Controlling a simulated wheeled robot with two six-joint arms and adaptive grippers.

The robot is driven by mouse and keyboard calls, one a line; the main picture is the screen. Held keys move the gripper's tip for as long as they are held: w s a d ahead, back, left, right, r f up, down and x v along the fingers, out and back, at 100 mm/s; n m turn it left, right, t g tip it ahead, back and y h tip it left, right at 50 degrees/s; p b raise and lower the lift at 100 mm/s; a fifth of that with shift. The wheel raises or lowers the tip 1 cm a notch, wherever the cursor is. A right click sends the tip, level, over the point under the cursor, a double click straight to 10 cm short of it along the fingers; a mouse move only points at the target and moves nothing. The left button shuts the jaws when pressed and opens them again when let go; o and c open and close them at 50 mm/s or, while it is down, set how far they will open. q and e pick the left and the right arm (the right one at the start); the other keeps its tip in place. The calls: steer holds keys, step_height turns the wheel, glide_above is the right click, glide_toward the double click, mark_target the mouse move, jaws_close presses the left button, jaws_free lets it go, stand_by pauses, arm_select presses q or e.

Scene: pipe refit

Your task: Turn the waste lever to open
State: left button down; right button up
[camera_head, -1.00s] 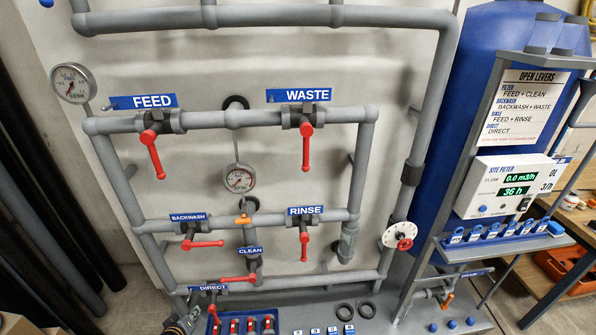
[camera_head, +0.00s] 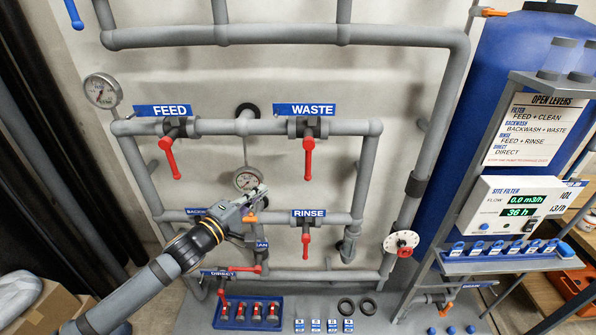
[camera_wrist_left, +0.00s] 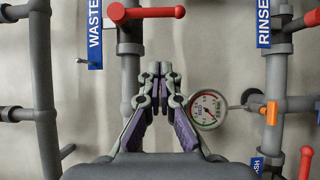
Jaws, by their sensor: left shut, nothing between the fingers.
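The waste lever (camera_head: 309,158) is red and hangs straight down, across its horizontal pipe, under the blue WASTE label (camera_head: 305,109). In the left wrist view, which is turned sideways, the waste lever (camera_wrist_left: 150,13) shows at the top beside the WASTE label (camera_wrist_left: 95,35). My left gripper (camera_head: 258,194) is shut and empty, in front of the pipe panel. In the head view it appears below and left of the waste lever, apart from it. In the wrist view its fingertips (camera_wrist_left: 160,70) appear below the lever. My right gripper is not in view.
The feed lever (camera_head: 171,158) is left of the waste lever, and the rinse lever (camera_head: 306,240) is below it. A round gauge (camera_head: 246,180) sits close to my left gripper. My arm hides the backwash lever in the head view. A blue tray (camera_head: 247,323) stands below.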

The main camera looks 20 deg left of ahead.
arm_select(q)
steer(key=shift+a, duration=0.1)
steer(key=b, duration=0.6)
glide_toward(308, 161)
steer(key=w+a+f, duration=0.2)
steer(key=w+a, duration=0.1)
steer(key=w, duration=0.2)
steer(key=d, duration=0.1)
steer(key=w+d+p, duration=0.2)
steer(key=shift+d+f, duration=0.2)
steer(key=shift+f, duration=0.2)
steer(key=shift+f, duration=0.1)
steer(key=shift+w+d+f+n+b, duration=0.1)
steer(key=shift+d+n+b, duration=0.15)
steer(key=shift+n+b, duration=0.15)
